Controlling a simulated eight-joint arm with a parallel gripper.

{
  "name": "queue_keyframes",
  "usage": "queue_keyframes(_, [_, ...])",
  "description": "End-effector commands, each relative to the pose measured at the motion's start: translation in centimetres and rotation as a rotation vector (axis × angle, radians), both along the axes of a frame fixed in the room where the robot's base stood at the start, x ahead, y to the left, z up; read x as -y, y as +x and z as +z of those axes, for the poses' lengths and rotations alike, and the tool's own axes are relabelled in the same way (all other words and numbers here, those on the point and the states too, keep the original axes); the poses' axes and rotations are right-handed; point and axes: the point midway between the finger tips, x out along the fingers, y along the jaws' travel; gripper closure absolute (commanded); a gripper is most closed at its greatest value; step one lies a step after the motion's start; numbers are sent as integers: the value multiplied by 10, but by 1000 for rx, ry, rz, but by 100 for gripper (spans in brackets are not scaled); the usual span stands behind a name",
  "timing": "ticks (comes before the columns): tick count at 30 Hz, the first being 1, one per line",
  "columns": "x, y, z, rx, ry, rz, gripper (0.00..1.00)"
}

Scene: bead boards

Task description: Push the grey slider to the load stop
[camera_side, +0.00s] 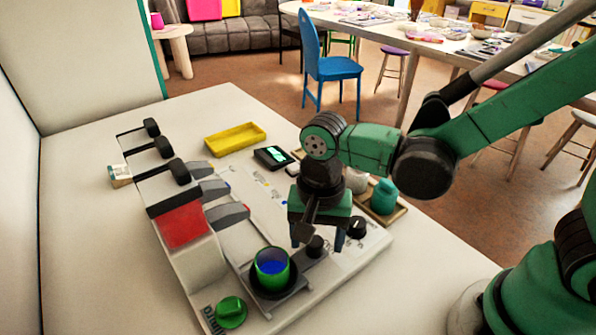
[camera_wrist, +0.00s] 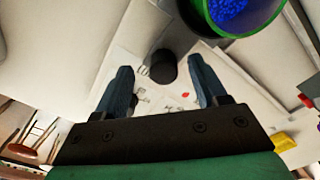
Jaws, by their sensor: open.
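The grey slider (camera_side: 288,292) sits on the machine's front part. It bears a green cup (camera_side: 272,268) with blue beads, seated in a black ring. A grey arm runs from it to a black knob (camera_side: 316,246). My gripper (camera_side: 319,241) points down over this knob, open, one finger on each side. In the wrist view the knob (camera_wrist: 163,67) stands between my spread fingertips (camera_wrist: 160,75), with gaps on both sides. The green cup (camera_wrist: 232,12) is at the top right there. I cannot tell which part is the load stop.
Behind the slider stand a red panel (camera_side: 184,225), grey chutes (camera_side: 228,214) and black-ended levers (camera_side: 176,170). A green dial (camera_side: 231,311) is at the front. Another black knob (camera_side: 357,228) is close right of my gripper. A yellow tray (camera_side: 235,139) and teal jar (camera_side: 383,197) stand farther back.

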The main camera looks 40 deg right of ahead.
Motion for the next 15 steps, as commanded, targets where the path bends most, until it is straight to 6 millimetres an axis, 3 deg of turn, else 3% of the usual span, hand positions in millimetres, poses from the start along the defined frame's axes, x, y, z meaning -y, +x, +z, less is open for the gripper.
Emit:
queue_keyframes(9, [0,-1,37,-1,0,1,35])
queue_keyframes(15, [0,-1,49,-1,0,1,35])
